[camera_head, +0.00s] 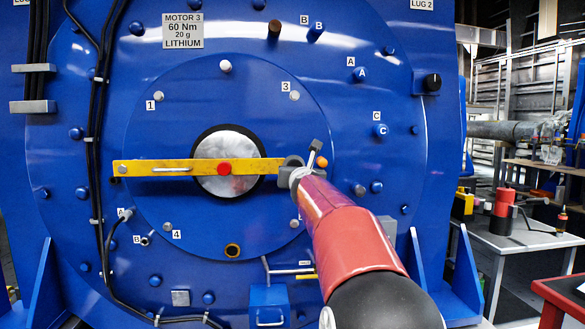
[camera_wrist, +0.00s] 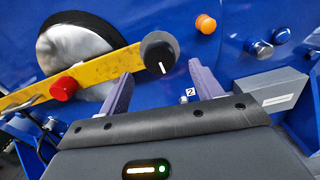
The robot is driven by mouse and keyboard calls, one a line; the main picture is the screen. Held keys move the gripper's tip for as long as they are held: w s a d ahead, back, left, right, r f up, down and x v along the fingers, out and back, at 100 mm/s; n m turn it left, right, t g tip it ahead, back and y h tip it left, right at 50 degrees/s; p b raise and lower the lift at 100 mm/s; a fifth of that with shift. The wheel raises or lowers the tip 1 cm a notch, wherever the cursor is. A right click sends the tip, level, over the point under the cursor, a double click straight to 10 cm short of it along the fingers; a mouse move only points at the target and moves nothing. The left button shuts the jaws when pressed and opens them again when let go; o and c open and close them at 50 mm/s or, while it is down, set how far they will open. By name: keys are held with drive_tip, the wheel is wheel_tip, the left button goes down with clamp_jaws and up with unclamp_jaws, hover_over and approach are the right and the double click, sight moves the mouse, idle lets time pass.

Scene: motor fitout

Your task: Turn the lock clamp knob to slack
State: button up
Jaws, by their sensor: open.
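A round dark grey knob (camera_wrist: 159,50) with a white pointer line sits at one end of a yellow bar (camera_wrist: 108,69). No label reading "lock clamp" is legible on it. In the wrist view its pointer line is near the lower edge, towards my gripper. My gripper (camera_wrist: 160,80) is open, with one finger on each side just short of the knob. Nothing is between the fingers. In the head view the knob (camera_head: 293,160) is partly hidden by my gripper (camera_head: 307,160) at the bar's right end.
The bar crosses a silver hub with a red button (camera_head: 224,169) on a blue motor face. An orange peg (camera_head: 322,162) and blue studs lie close to my gripper. Another black knob (camera_head: 433,82) is at upper right. A grey table (camera_head: 520,238) stands at right.

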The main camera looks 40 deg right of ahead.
sight(292, 161)
drive_tip(key=p+x, duration=0.1)
drive_tip(key=x, duration=0.3)
drive_tip(key=shift+w+d+p, duration=0.15)
drive_tip(key=shift+w+p, duration=0.1)
drive_tip(key=shift+p, duration=0.15)
drive_tip(key=c, duration=1)
